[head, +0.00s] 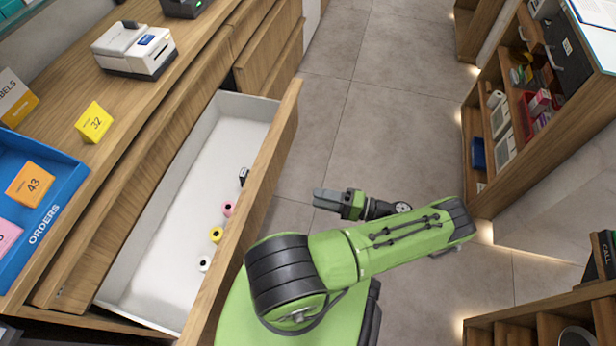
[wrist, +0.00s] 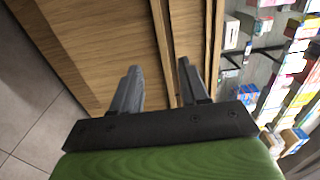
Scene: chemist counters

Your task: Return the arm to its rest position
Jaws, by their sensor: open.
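My arm is green with black joints and is bent over the floor to the right of the open drawer. My gripper (head: 326,199) is at the end of the arm, pointing left toward the drawer front and apart from it. In the wrist view my gripper (wrist: 160,85) shows two grey fingers spread apart with nothing between them. Beyond the fingers are wooden fronts of the counter (wrist: 100,40).
The open drawer (head: 150,262) holds several small rolls. On the counter stand a blue orders tray (head: 68,192), a yellow box (head: 95,122) and a white printer (head: 135,50). Shelves (head: 510,110) stand at the right. The floor (head: 390,110) between is clear.

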